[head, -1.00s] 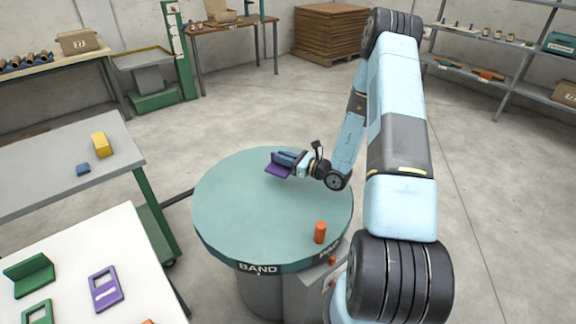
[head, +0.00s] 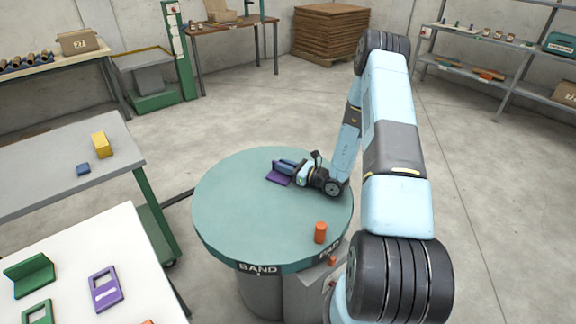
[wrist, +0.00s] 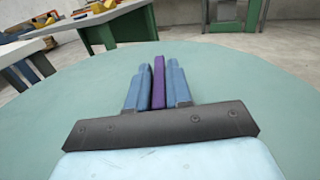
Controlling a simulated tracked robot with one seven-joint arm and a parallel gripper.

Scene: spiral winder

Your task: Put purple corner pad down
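The purple corner pad (head: 279,178) is at the fingers of my gripper (head: 284,168), low over the far middle part of the round teal turntable (head: 250,215). In the wrist view the pad (wrist: 158,82) shows as an upright purple strip between the two blue fingers of my gripper (wrist: 158,85). The fingers look shut on it. The pad's lower part is hidden in the wrist view. In the head view it seems at or very near the turntable surface; I cannot tell whether it touches.
An orange cylinder (head: 320,232) stands on the turntable near its front right edge. A white table (head: 70,255) at the lower left holds a green corner piece (head: 32,274) and a flat purple piece (head: 105,289). The turntable's left and front areas are clear.

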